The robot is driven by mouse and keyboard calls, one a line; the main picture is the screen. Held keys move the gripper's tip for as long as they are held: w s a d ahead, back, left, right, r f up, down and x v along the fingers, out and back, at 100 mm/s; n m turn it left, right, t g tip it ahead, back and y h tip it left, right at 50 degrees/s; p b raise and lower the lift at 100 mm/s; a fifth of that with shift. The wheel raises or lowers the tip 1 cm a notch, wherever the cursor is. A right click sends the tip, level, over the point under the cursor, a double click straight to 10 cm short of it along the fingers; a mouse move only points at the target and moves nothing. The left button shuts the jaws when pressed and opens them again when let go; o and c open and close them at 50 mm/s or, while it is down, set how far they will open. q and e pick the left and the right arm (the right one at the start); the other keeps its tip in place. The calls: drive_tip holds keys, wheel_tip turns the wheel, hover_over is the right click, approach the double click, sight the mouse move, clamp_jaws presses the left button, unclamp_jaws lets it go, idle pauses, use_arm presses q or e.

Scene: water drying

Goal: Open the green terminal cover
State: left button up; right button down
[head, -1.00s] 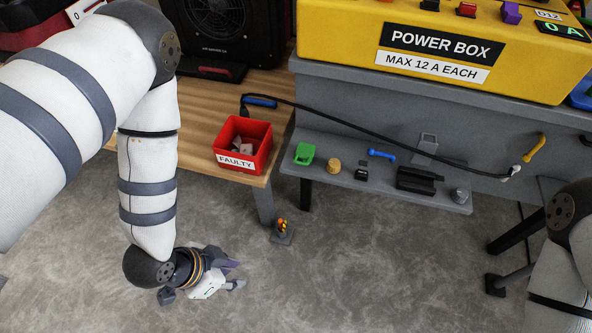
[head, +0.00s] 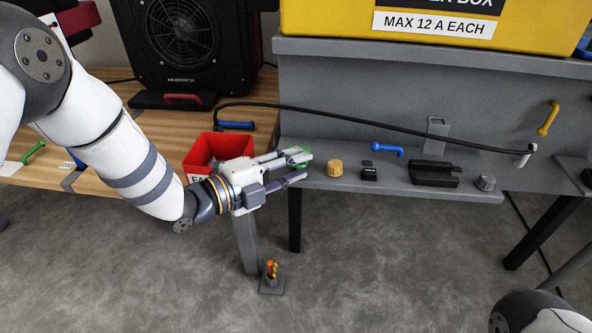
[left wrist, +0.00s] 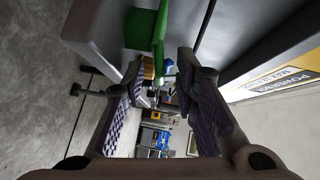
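The green cover (head: 304,165) is on the grey shelf at its left end, mostly hidden behind my left gripper's fingers in the head view. In the left wrist view the green cover (left wrist: 142,28) shows close up at the top, with a flat upright part, just ahead of the fingers. My left gripper (head: 305,167) is open, its fingers pointing right at the cover; the wrist view shows the purple pads (left wrist: 162,92) well apart with nothing between them. Whether a finger touches the cover, I cannot tell. My right gripper is out of view; only part of that arm shows at lower right.
A red bin (head: 205,150) stands just behind my left gripper. Right of the cover, the shelf holds an orange knob (head: 335,169), a blue handle (head: 387,150) and black parts (head: 434,174). A black cable (head: 350,117) runs above the shelf. The yellow power box (head: 330,18) stands higher.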

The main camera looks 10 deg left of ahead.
use_arm(q)
drive_tip(key=shift+w+d, duration=0.25)
drive_tip(key=shift+w, duration=0.05)
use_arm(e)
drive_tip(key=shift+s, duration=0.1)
use_arm(q)
clamp_jaws()
